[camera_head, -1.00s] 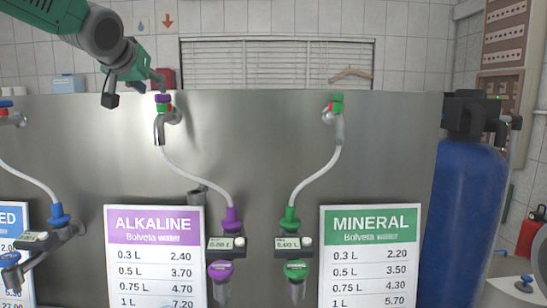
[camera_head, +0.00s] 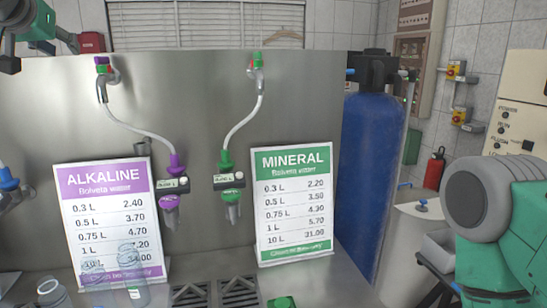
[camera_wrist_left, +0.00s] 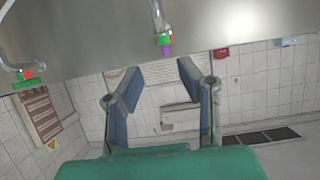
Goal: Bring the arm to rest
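My left gripper (camera_head: 9,62) is only partly in the head view, at the upper left edge, above the steel rack. The left wrist view shows its two blue-grey fingers (camera_wrist_left: 159,78) apart with nothing between them. A large green and grey arm part (camera_head: 500,215), which looks like my right arm, fills the lower right of the head view. My right gripper is not in view.
The steel rack (camera_head: 215,90) carries the mineral tap (camera_head: 257,68), the alkaline sign (camera_head: 105,205) and the mineral sign (camera_head: 293,200). Clear bottles (camera_head: 130,270) stand at the lower left near drain grates (camera_head: 238,291). A blue tank (camera_head: 370,170) stands at the right.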

